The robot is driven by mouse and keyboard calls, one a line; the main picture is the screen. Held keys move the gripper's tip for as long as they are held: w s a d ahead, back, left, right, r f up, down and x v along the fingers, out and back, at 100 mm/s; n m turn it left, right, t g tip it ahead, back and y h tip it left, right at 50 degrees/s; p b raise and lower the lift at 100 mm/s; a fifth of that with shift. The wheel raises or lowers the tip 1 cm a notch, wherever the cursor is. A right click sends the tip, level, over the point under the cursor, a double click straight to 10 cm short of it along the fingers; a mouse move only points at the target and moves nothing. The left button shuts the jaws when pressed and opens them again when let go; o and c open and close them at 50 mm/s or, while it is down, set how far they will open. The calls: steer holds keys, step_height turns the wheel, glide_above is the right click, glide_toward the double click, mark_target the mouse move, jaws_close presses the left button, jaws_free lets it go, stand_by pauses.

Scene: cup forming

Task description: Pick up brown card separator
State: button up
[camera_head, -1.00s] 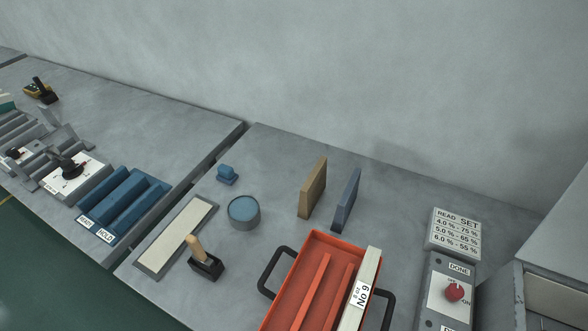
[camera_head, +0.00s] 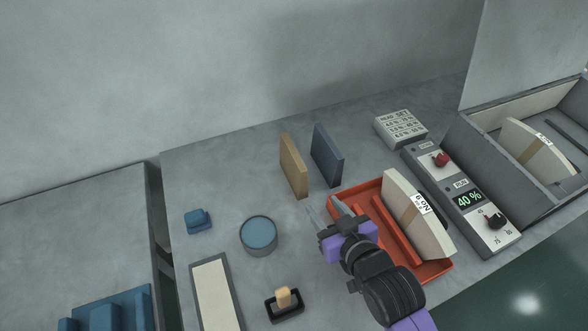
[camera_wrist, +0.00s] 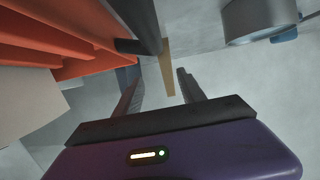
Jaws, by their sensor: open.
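The brown card separator (camera_head: 293,165) stands upright on the bench beside a similar blue-grey separator (camera_head: 327,155). In the wrist view the brown separator (camera_wrist: 167,68) shows as a narrow tan strip ahead, between the lines of the fingers. My gripper (camera_head: 324,207) is open and empty, just in front of the brown separator and beside the red tray, apart from the separator. In the wrist view its two fingers (camera_wrist: 158,92) are spread.
The red tray (camera_head: 376,187) with a banded white card stack (camera_head: 413,213) is close to my gripper's right. A round blue-topped tin (camera_head: 258,234), a small blue block (camera_head: 198,220) and a wooden-handled stamp (camera_head: 284,301) stand left. A control panel (camera_head: 461,198) is farther right.

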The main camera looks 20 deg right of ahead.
mark_target(304, 169)
steer(key=w+r, duration=0.1)
steer(key=w, duration=0.2)
steer(key=w+r, duration=0.1)
steer(key=w, duration=0.2)
steer(key=w+a+r, duration=0.1)
steer(key=w, duration=0.2)
steer(key=shift+w+g, duration=0.3)
steer(key=shift+w, duration=0.3)
steer(key=shift+p+x, duration=0.4)
steer(key=shift+x, duration=3.2)
steer(key=shift+r, duration=0.1)
jaws_close()
